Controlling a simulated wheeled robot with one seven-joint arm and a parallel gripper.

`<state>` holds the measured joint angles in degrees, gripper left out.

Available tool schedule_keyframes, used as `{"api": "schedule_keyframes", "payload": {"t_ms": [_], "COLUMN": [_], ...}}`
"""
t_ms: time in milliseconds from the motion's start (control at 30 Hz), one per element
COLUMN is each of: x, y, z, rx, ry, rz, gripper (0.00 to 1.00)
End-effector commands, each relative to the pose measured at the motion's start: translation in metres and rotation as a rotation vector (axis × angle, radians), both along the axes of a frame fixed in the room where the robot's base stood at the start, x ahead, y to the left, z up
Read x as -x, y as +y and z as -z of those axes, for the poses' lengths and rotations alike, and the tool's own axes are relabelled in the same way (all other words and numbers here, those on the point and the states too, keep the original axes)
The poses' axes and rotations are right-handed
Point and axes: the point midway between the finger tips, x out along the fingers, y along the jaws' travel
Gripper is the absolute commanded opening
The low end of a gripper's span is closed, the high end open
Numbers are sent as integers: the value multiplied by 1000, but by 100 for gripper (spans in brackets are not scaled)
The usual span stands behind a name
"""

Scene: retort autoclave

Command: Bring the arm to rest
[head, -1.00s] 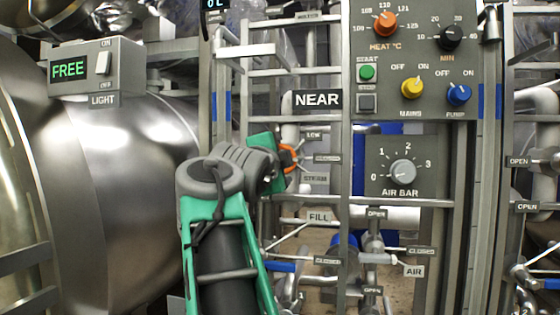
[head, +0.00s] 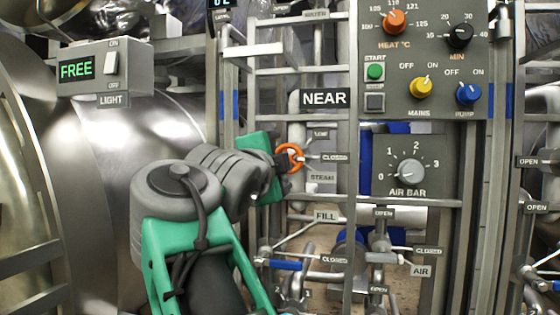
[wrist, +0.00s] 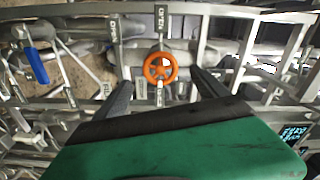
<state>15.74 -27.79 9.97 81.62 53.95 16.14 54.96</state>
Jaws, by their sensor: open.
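My arm, green and grey, reaches up from the bottom of the head view toward the pipe rack. My gripper (wrist: 160,85) is open in the wrist view, its two dark fingers spread to either side with nothing between them. An orange handwheel (wrist: 160,67) shows just beyond the fingertips, roughly centred between them. In the head view the orange handwheel (head: 291,157) is partly hidden by my green wrist, near the STEAM label. My fingers are hidden in the head view; whether they touch the wheel cannot be told.
A control panel (head: 421,100) with knobs stands to the right of my arm. A steel vessel (head: 80,180) and a light box (head: 100,70) reading FREE are at the left. Rack bars and blue-handled valves (head: 285,265) lie close around and below my wrist.

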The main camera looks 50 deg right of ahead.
Motion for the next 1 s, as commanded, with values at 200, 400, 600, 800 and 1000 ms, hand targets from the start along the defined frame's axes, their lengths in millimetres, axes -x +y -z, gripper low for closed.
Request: {"api": "schedule_keyframes", "payload": {"t_ms": [200,400,600,800,1000], "x": [0,-50,-130,-134,-64], "y": [0,22,106,214,307], "z": [0,-8,34,100,152], "rx": [-1,4,56,163,312], "ry": [1,211,725,1214,1602], "rz": [-1,-146,-544,-1004,-1484], "gripper": [83,83,83,83,83]}}
